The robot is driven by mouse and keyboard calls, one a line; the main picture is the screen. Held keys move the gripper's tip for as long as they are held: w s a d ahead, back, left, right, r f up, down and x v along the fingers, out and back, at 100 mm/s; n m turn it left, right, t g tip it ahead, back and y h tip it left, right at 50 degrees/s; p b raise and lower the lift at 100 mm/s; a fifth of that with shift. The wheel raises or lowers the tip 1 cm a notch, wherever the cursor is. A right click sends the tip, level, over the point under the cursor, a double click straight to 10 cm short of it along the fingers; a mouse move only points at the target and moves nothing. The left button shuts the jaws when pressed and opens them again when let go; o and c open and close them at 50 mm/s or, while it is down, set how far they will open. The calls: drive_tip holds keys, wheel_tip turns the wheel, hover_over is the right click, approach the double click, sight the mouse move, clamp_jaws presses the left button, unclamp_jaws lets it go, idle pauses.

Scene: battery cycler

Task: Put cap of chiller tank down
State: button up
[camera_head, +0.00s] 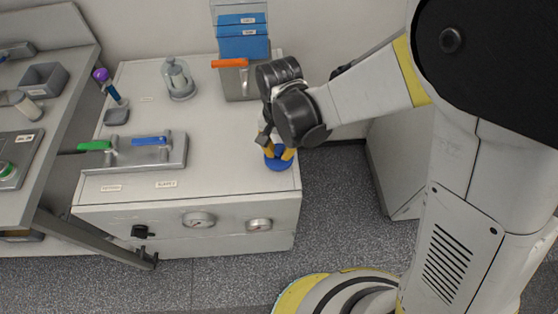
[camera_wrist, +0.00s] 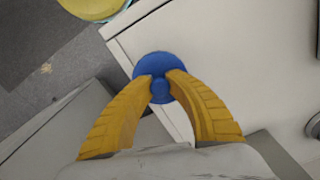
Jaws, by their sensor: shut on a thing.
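The blue cap (camera_head: 279,163) is a round disc with a raised knob, near the front right corner of the white cabinet top (camera_head: 220,180). My gripper (camera_head: 278,150) points down with its yellow fingers shut on the knob. In the wrist view the fingertips (camera_wrist: 160,82) close on the knob from both sides, and the cap's disc (camera_wrist: 150,63) shows beyond them. I cannot tell whether the cap touches the surface. The chiller tank (camera_head: 241,82) appears to be the container at the back with blue contents and a grey lower part; its top is cut off by the frame.
An orange-handled valve (camera_head: 230,64) is at the tank's front. A glass vessel (camera_head: 178,80), a purple-topped tool (camera_head: 106,84) and a metal manifold with blue and green handles (camera_head: 150,152) stand on the left. The front middle of the cabinet top is clear.

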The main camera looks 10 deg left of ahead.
sight(279, 160)
wheel_tip(279, 160, down, 4)
drive_tip(key=shift+f+b, duration=0.1)
drive_tip(key=shift+b, duration=0.95)
drive_tip(key=o, duration=0.4)
drive_tip(key=shift+f, duration=0.1)
drive_tip(key=o, duration=0.4)
drive_tip(key=shift+o, duration=0.2)
